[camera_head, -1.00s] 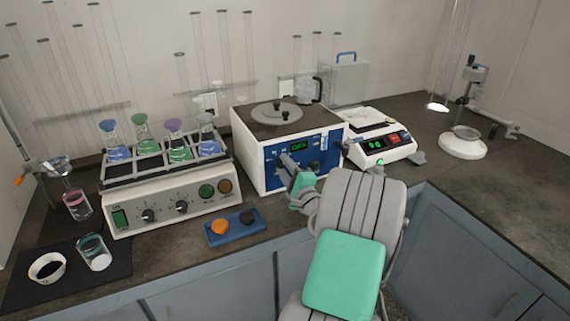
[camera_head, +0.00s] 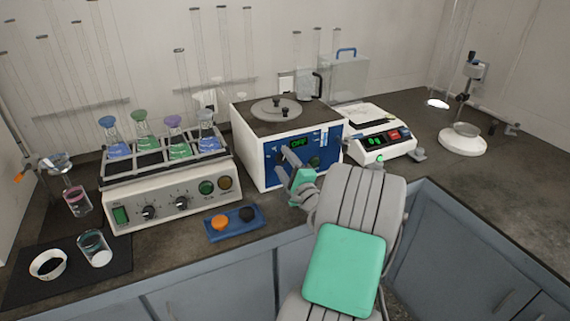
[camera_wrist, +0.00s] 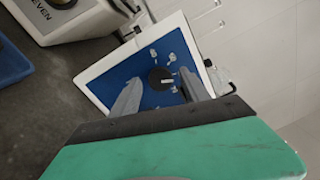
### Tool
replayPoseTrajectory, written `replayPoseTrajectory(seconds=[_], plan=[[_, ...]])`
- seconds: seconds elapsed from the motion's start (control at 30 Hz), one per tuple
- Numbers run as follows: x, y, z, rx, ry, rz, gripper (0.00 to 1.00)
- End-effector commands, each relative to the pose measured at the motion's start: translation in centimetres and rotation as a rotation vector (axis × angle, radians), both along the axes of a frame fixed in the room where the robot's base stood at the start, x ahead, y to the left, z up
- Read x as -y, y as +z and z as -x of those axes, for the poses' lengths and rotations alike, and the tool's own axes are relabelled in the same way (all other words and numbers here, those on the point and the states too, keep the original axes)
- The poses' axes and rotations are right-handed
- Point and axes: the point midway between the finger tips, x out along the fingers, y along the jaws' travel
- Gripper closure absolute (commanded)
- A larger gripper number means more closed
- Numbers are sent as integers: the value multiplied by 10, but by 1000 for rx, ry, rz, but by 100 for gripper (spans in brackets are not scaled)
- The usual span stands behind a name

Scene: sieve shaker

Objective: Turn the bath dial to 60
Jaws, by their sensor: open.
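The bath (camera_head: 258,163) is a white box with a blue front panel and a round lid on top. Its green display (camera_head: 299,142) seems to read OFF. In the wrist view the blue panel (camera_wrist: 128,88) faces me, with a round black dial (camera_wrist: 161,78) showing between my fingers. My gripper (camera_head: 287,158) is in front of the panel. The wrist view shows my gripper (camera_wrist: 160,84) open, one finger on each side of the dial. I cannot tell whether the fingers touch it. In the head view my gripper covers part of the panel.
A shaker (camera_head: 172,197) with several stoppered flasks stands left of the bath. A blue tray (camera_head: 237,233) with an orange and a black piece lies in front. A balance (camera_head: 381,147) stands close on the right. The counter at far right has free room.

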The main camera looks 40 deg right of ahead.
Motion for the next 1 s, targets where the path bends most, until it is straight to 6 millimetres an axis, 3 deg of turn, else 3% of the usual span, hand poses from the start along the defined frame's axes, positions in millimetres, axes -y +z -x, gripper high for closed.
replayPoseTrajectory(seconds=[0.13, 0.4, 0.5, 0.9, 1.0], plan=[[-2, -2, 13, -1, -4, -1, 46], [-17, -6, 64, -1, -6, -3, 46], [-21, -6, 73, 0, -3, -1, 46], [-24, -6, 74, -2, 2, 2, 46], [-40, -3, 61, -45, 52, 42, 46]])
